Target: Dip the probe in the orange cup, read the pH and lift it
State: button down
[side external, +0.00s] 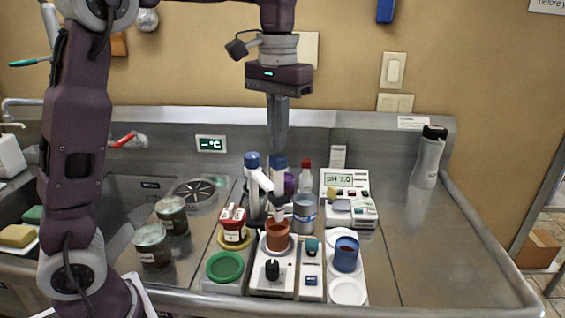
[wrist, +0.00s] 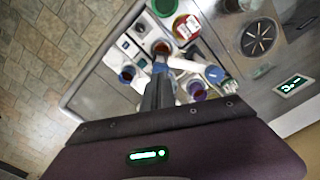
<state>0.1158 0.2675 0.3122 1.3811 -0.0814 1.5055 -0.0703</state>
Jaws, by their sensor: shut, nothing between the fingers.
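The orange cup (side external: 278,238) stands on a white device with a black knob; it also shows in the wrist view (wrist: 160,47). A probe with a blue cap (side external: 279,161) stands upright above it, its lower end at the cup's mouth. I cannot tell whether its tip is inside. My gripper (side external: 278,152) is shut and points straight down, its tips at the blue cap, with nothing visibly held. In the wrist view the gripper (wrist: 164,72) partly hides the probe area. The pH meter (side external: 347,196) shows "pH 7.0".
A white holder with a blue top (side external: 252,160) stands left of the probe. A red-lidded jar (side external: 233,226), a grey cup (side external: 304,212) and a blue cup (side external: 346,254) stand close around the orange cup. Dark jars (side external: 152,247) stand left. The counter at right is clear up to a bottle (side external: 428,160).

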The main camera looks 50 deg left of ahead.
aim_at(279, 155)
jog(key=shift+f, duration=3.45)
jog(key=shift+r, duration=2.5)
dwell(2.0)
